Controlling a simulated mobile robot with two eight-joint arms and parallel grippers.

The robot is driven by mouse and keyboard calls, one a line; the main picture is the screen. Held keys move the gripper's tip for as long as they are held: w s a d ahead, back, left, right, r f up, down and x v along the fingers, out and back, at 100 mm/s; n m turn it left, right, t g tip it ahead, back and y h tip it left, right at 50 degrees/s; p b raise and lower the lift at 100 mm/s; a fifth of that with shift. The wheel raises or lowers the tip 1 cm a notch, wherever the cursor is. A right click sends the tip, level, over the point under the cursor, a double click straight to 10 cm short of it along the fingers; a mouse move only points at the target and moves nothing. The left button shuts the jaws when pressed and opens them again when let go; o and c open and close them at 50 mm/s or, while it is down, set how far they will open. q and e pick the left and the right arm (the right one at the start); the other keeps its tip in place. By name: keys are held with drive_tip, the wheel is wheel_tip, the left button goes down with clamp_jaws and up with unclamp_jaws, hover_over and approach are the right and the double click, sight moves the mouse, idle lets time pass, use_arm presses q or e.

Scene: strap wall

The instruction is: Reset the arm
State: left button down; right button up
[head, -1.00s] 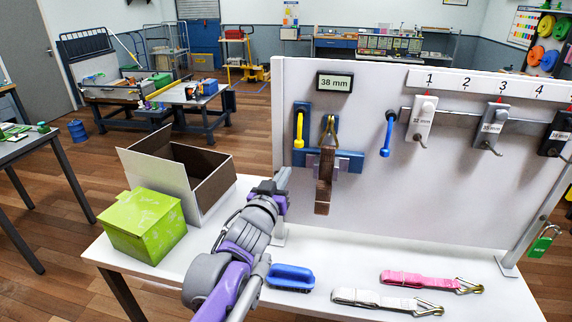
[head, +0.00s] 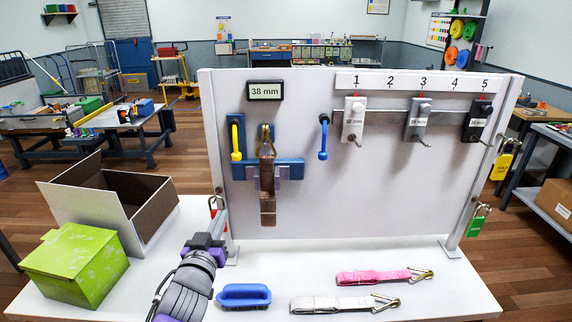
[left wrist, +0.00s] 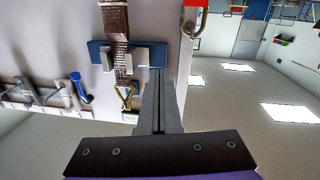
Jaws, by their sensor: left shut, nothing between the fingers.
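My left gripper (head: 219,215) is shut and empty, in front of the board's lower left edge. It points up, left of the hanging brown strap (head: 268,190), and appears clear of it. In the left wrist view its closed fingers (left wrist: 160,100) have nothing between them. The brown strap hangs by a metal hook on the blue holder (head: 290,169), under the 38 mm sign (head: 265,91). My right gripper is out of view.
A red padlock (left wrist: 194,22) hangs close to my left gripper. The green box (head: 75,265) and open carton (head: 150,210) stand left of my arm.

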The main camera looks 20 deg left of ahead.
use_arm(q)
drive_tip(key=s+d+f+m+g+h+p, duration=0.1)
drive_tip(key=s+d+f+g, duration=0.4)
drive_tip(key=s+f, duration=0.5)
drive_tip(key=s+d+f+m+g+h+p, duration=0.1)
drive_tip(key=s+d+f+m+g+h, duration=0.1)
drive_tip(key=s+d+f+g, duration=0.4)
drive_tip(key=s+f+g, duration=0.1)
drive_tip(key=s+f, duration=0.4)
drive_tip(key=shift+s, duration=0.3)
